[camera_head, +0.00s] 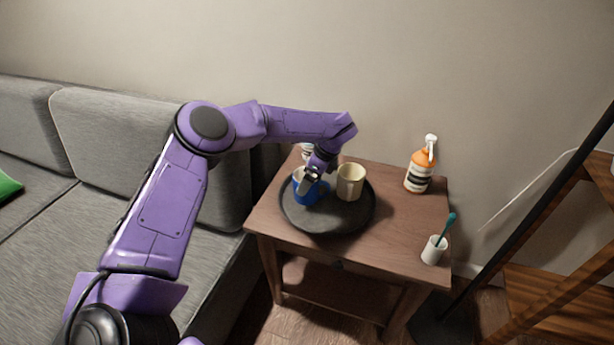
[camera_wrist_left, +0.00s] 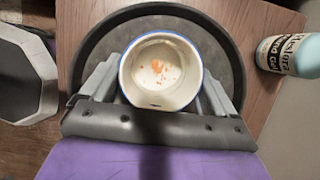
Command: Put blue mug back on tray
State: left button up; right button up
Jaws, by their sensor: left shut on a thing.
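The blue mug (camera_head: 303,193) is upright over the left part of the round dark tray (camera_head: 330,222) in the head view. My left gripper (camera_head: 314,177) reaches down from above and is shut on the mug. In the left wrist view the mug (camera_wrist_left: 160,70) sits between the two fingers, showing a blue rim and a white inside with orange specks. The tray (camera_wrist_left: 92,50) lies beneath it there. I cannot tell whether the mug's base touches the tray. My right gripper is not in view.
A cream mug (camera_head: 351,182) stands on the tray, just right of the blue mug. The wooden side table (camera_head: 400,235) also holds an orange bottle (camera_head: 419,170) and a white cup (camera_head: 434,250) with a teal brush. A grey sofa (camera_head: 110,135) is left; a hand gel bottle (camera_wrist_left: 290,53) stands beside the tray.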

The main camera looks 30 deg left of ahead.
pick_arm(q)
jog(key=shift+f, duration=0.1)
jog(key=o, duration=1.3)
jog(key=v, duration=1.2)
jog(key=shift+d, duration=0.1)
